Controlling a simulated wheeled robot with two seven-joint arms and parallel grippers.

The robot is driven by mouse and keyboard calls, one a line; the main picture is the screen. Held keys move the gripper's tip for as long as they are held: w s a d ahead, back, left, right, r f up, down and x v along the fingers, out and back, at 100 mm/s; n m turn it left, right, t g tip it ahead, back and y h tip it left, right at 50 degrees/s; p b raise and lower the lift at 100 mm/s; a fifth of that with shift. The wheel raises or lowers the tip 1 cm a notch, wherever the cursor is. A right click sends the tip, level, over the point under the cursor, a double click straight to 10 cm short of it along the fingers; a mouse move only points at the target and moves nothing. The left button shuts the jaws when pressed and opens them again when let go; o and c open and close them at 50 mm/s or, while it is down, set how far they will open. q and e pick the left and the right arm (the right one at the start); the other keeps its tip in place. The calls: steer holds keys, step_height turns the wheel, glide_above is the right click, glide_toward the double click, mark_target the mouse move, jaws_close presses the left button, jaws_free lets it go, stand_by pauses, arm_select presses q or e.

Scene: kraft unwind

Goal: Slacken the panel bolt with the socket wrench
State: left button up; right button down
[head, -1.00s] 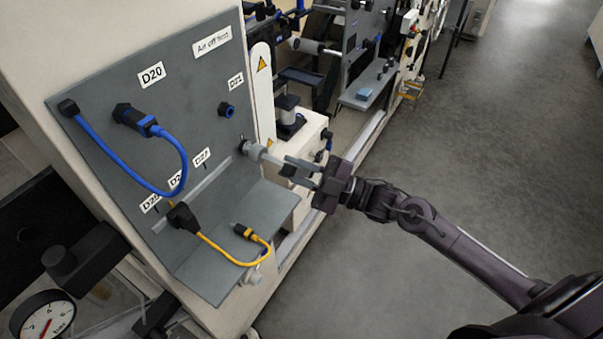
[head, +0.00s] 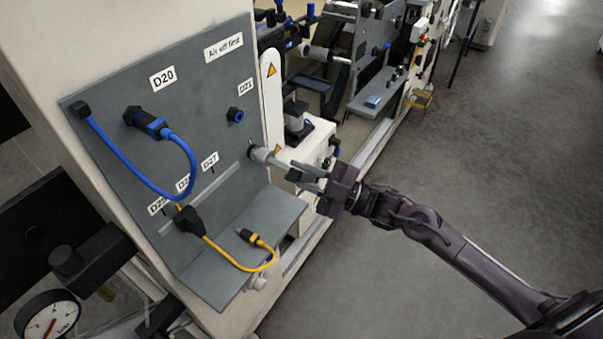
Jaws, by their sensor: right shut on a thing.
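My right gripper (head: 314,179) is shut on the socket wrench (head: 274,161), a light grey tool that points left toward the grey panel (head: 140,95). The wrench's socket end is at the panel's right edge, below the D21 label. The panel bolt is not clearly visible there; the socket end seems to cover it, and I cannot tell how fully it is seated. My left gripper is not in view.
A pressure gauge (head: 48,318) is at the bottom left. Machine parts stand behind the wrench. Open floor (head: 480,170) lies to the right.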

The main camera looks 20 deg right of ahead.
steer(key=shift+w+a, duration=0.4)
steer(key=shift+w, duration=0.1)
stand_by(1.4)
steer(key=shift+f+n+g+b, duration=0.1)
steer(key=shift+n+g+b, duration=0.3)
steer(key=shift+n+b, duration=0.4)
steer(key=shift+n, duration=0.6)
steer(key=shift+n+g+b, duration=0.7)
steer(key=shift+n+b, duration=0.15)
steer(key=shift+n, duration=0.55)
